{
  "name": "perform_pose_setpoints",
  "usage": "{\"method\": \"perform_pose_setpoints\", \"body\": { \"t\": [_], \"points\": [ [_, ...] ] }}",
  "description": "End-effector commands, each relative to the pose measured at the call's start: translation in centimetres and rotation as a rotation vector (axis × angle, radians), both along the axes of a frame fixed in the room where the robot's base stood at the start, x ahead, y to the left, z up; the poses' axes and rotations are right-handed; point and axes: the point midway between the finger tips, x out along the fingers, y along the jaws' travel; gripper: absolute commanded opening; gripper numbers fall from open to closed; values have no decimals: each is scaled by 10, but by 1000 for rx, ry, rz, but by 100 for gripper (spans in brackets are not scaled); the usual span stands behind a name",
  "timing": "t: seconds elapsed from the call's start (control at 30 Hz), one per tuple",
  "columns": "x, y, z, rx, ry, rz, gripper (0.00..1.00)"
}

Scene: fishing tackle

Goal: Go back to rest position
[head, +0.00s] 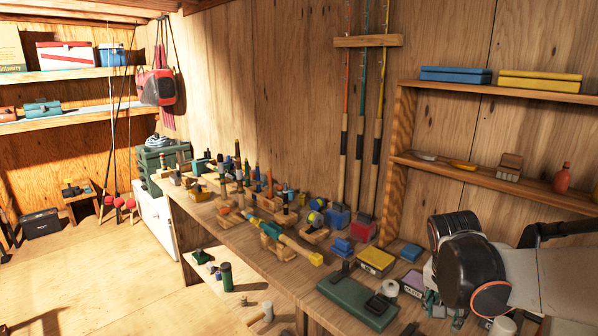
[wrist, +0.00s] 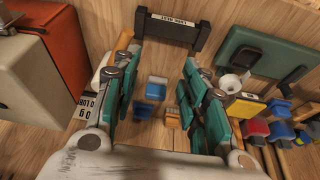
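My gripper (wrist: 161,68) shows in the wrist view with its two teal-padded fingers spread apart. Nothing is held between them. A small blue box (wrist: 156,86) and a small orange-and-tan piece (wrist: 173,117) show beyond the gap between the fingers, apart from the pads as far as I can tell. In the head view my gripper (head: 444,308) is at the lower right, low over the right end of the workbench (head: 290,262). It is partly hidden by my dark wrist.
A dark green case (head: 352,304), a yellow-topped box (head: 375,261) and a white roll (head: 389,287) lie left of my gripper. Rods and reels crowd the bench further left. A wall shelf (head: 500,180) stands behind. A black labelled bar (wrist: 172,29) and an orange-red box (wrist: 58,48) show in the wrist view.

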Motion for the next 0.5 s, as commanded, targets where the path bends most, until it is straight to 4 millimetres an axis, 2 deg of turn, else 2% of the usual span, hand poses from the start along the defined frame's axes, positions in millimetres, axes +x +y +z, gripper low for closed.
{"method": "perform_pose_setpoints", "body": {
  "t": [0.03,0.1,0.2,0.3,0.5],
  "points": [
    [-5,22,13,22,-25,59,40],
    [-12,47,24,48,-59,139,40],
    [-25,72,35,59,-98,251,40],
    [-41,91,42,54,-132,359,40],
    [-76,113,47,-1,-186,574,40]
  ]
}}
